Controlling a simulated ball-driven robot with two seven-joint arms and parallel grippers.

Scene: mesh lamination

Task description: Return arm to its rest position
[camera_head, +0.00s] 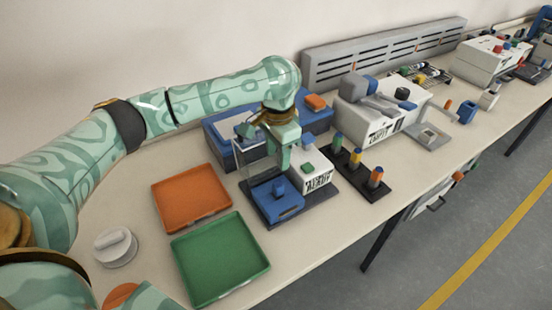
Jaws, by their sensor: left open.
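My left arm (215,95) reaches in from the left across the bench in the head view. Its left gripper (284,158) points down over a small device with a dark base, a blue block (277,203) and a white labelled box (317,172). The gripper looks open, with no object visible in it. I cannot tell whether its fingers touch the device. A clear panel stands just left of the fingers. More of my green patterned body shows at the bottom left. My right gripper is not in view.
An orange tray (191,197) and a green tray (220,260) lie empty on the bench (140,170). A blue box (219,142) stands behind the gripper. A dark rack (371,184) with coloured pegs and a white machine (372,122) are to the right. A grey slotted panel (390,50) stands behind.

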